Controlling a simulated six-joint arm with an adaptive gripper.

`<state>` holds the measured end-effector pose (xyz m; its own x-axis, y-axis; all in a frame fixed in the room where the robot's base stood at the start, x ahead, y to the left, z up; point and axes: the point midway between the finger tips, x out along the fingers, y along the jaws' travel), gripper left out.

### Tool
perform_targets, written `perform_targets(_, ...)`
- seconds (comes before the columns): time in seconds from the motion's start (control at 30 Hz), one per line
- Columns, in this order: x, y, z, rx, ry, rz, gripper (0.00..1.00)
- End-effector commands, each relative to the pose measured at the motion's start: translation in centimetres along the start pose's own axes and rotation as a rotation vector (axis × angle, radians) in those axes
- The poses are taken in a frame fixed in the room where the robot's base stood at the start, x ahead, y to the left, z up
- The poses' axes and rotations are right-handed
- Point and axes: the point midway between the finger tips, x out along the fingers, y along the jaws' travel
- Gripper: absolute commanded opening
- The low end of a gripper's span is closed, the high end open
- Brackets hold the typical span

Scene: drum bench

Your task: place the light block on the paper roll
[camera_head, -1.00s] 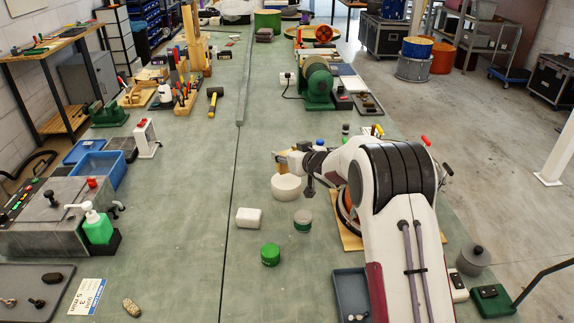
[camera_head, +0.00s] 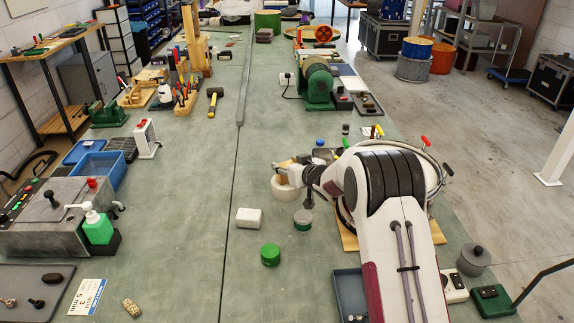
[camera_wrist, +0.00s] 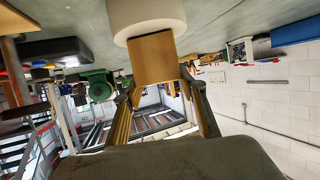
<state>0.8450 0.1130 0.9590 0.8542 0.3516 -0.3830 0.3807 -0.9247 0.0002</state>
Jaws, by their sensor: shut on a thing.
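The light block (camera_wrist: 153,57) is pale wood, held between the fingertips of my gripper (camera_wrist: 158,80) in the wrist view. In the head view my gripper (camera_head: 289,170) is at the roll, with the block mostly hidden by the gripper. The paper roll (camera_head: 281,193) is a short white cylinder on the bench, partly covered by the gripper. In the wrist view, which is upside down, the paper roll (camera_wrist: 147,18) lies right beyond the block's end. I cannot tell whether block and roll touch.
A white rounded box (camera_head: 249,217), a grey-green jar (camera_head: 302,220) and a green jar (camera_head: 270,255) stand in front of the roll. A dark tray (camera_head: 350,290) lies at the front. The bench left of the roll is clear.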

Motion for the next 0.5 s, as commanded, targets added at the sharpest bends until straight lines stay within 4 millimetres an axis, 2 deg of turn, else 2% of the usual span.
perform_targets(0.3, 0.09, -0.01, 0.21, 0.000, 0.000, 0.000, 0.19)
perform_targets(0.33, 0.09, -0.01, 0.23, 0.000, 0.000, 0.000, 0.46)
perform_targets(0.37, 0.09, -0.01, 0.21, 0.000, 0.000, 0.000, 0.54)
perform_targets(0.4, 0.09, -0.01, 0.21, 0.000, 0.000, 0.000, 0.58)
perform_targets(0.5, 0.08, -0.01, 0.20, 0.000, 0.000, 0.000, 0.58)
